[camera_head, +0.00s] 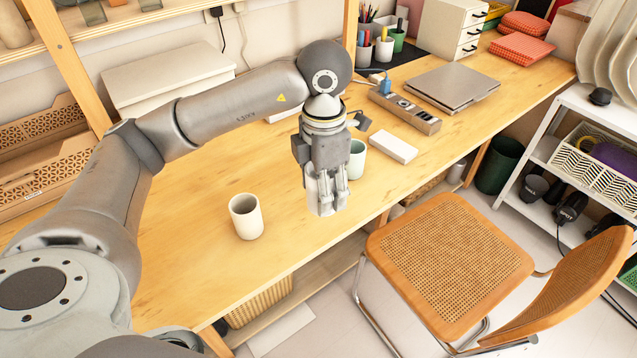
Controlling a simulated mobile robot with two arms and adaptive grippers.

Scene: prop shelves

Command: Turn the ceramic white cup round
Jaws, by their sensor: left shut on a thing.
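My left gripper (328,196) points down above the front edge of the wooden table. It is shut on a whitish cup-like thing (313,196), mostly hidden by the fingers; I cannot tell its handle or which way it faces. A cream-white cup (245,217) stands upright on the table to the left of the gripper, apart from it. A pale green cup (357,160) stands just behind the gripper and is partly hidden by it. My right gripper is not in view.
The wooden table (200,270) is clear around the cream cup. A white box (393,147), a power strip (405,110) and a laptop (452,88) lie farther back right. A wicker chair (450,255) stands in front of the table. A white shelf (545,150) stands at right.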

